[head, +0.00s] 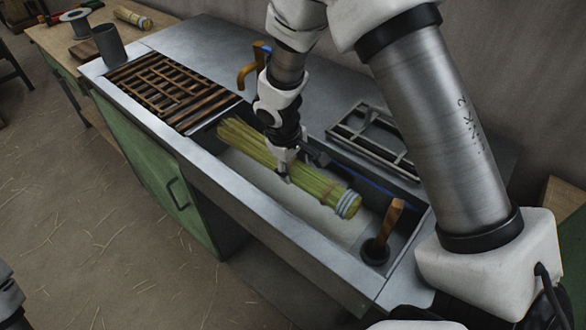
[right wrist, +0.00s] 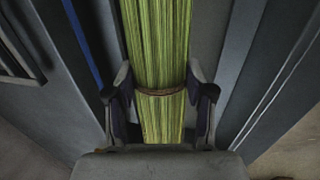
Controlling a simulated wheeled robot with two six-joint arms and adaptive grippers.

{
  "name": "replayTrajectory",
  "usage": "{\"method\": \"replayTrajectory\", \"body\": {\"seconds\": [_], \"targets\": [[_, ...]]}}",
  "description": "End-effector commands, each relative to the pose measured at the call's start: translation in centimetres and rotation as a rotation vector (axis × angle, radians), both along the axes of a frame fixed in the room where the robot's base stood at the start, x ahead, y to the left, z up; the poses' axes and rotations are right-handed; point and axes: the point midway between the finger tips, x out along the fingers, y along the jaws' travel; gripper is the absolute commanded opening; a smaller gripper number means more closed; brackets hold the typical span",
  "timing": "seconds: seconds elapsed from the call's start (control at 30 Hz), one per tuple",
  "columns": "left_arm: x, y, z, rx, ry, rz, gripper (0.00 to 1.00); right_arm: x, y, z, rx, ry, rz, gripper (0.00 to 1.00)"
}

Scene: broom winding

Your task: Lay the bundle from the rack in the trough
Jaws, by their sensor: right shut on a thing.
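The bundle (head: 315,190) is a long sheaf of green-yellow straw with a pale band near its right end. It lies lengthwise over the trough (head: 355,235), in or just above it; I cannot tell whether it touches the bottom. My right gripper (head: 285,172) comes down from above and is shut on the bundle near its middle. In the right wrist view the fingers (right wrist: 160,97) sit on both sides of the bundle (right wrist: 158,45), by a brown tie. The metal rack (head: 375,140) stands empty behind the trough. My left gripper is not in view.
A brown slatted grate (head: 160,88) covers the bench left of the trough. A wooden handle (head: 390,222) stands in a dark cup at the trough's right end. A grey cup (head: 109,45), a spool (head: 76,22) and another straw bundle (head: 133,18) are at the far left.

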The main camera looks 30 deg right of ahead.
Motion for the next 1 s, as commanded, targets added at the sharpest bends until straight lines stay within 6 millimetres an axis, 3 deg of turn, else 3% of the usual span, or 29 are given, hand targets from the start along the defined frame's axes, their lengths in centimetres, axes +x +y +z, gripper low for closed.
{"method": "replayTrajectory", "body": {"seconds": [0.1,0.5,1.0], "targets": [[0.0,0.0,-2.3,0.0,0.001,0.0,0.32,0.0,0.0,-2.5,0.0,0.0,0.0,0.17],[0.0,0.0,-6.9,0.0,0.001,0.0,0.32,0.0,0.0,-7.6,0.001,0.0,0.0,0.17],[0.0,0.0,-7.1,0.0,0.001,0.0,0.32,0.0,0.0,-8.0,0.001,0.0,-0.001,0.17]]}}
